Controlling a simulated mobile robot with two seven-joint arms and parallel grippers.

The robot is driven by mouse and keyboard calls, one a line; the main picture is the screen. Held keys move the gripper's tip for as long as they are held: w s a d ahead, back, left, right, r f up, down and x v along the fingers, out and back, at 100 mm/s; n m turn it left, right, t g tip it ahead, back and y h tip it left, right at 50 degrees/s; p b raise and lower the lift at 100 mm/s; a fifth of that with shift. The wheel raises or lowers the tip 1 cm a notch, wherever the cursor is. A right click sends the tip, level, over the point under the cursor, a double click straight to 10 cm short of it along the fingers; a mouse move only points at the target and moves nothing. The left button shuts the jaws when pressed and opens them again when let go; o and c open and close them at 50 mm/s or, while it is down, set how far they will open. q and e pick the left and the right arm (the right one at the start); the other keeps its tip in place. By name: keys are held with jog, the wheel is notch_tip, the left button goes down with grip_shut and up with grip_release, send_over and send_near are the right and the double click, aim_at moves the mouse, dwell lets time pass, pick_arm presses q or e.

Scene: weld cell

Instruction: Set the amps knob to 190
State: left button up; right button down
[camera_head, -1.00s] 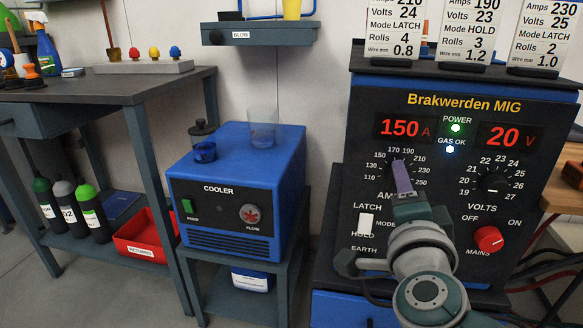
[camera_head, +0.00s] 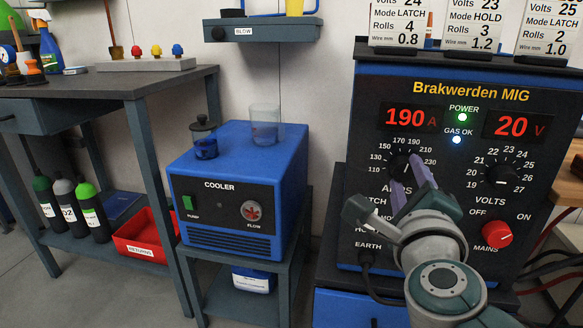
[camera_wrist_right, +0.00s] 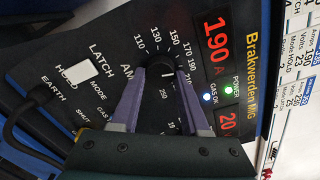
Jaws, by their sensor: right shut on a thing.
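The amps knob (camera_head: 400,160) is a black dial on the front of the Brakwerden MIG welder (camera_head: 368,92), inside a printed scale from 110 upward. The red amps display (camera_head: 405,117) reads 190 A. My right gripper (camera_head: 407,172) has its purple fingers at the knob, partly hiding it and the AMPS label. In the right wrist view the fingers (camera_wrist_right: 160,76) are closed on either side of the knob (camera_wrist_right: 160,64). My left gripper is not in view.
The volts knob (camera_head: 500,176), red mains knob (camera_head: 496,233) and volts display (camera_head: 514,125) reading 20 V are to the right. Setting cards (camera_head: 399,28) stand on top. A blue cooler (camera_head: 238,165) is to the left. A cable (camera_head: 368,285) hangs below the earth socket.

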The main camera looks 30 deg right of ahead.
jog(key=shift+m, duration=0.3)
dwell(0.4)
jog(key=shift+c, duration=2.1)
grip_release()
